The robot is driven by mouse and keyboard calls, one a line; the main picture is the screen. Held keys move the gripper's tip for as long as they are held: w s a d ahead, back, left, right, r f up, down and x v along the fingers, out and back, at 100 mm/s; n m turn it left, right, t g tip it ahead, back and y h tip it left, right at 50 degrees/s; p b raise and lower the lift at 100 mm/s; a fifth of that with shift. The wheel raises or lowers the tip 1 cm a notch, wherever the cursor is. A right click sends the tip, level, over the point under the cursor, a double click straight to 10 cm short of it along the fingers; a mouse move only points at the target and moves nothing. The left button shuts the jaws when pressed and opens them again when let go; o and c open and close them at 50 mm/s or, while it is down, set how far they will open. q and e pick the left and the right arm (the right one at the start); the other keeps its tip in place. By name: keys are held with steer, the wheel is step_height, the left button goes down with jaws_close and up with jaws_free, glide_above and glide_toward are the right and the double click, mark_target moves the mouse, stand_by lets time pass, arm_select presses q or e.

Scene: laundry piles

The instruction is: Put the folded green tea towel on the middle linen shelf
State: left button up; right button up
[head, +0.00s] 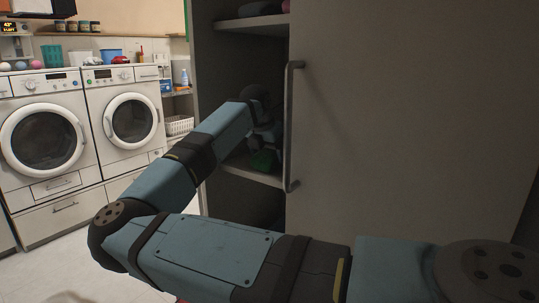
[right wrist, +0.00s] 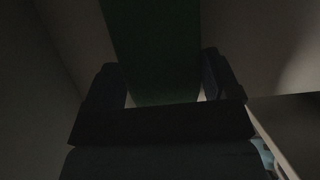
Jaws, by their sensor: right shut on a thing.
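The folded green tea towel (head: 264,161) shows in the head view as a small dark green patch at the middle shelf (head: 244,167) of the cupboard. My right gripper (head: 264,141) reaches into the cupboard opening there and is mostly hidden in shadow. In the right wrist view the green towel (right wrist: 152,50) runs up from between the two fingers of my right gripper (right wrist: 165,85), which is shut on it. That view is very dark, so I cannot tell whether the towel touches the shelf. My left gripper is not in view.
A closed cupboard door (head: 410,110) with a long vertical handle (head: 291,125) stands right beside my right arm. An upper shelf (head: 250,21) is above. Two washing machines (head: 122,118) and a white basket (head: 179,125) are at the left. Some floor is clear.

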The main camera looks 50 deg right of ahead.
steer(key=shift+f, duration=0.1)
steer(key=shift+f, duration=0.15)
steer(key=o, duration=0.8)
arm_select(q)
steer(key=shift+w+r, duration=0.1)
arm_select(e)
steer(key=shift+r, duration=0.2)
steer(key=shift+r, duration=0.25)
steer(key=p+v, duration=0.2)
steer(key=v, duration=0.3)
steer(key=shift+w, duration=0.1)
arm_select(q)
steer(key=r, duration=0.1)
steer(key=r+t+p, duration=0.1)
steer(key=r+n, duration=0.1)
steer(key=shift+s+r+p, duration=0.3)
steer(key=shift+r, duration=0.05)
arm_select(e)
steer(key=v, duration=0.6)
steer(key=shift+a+r, duration=0.15)
steer(key=shift+r, duration=0.15)
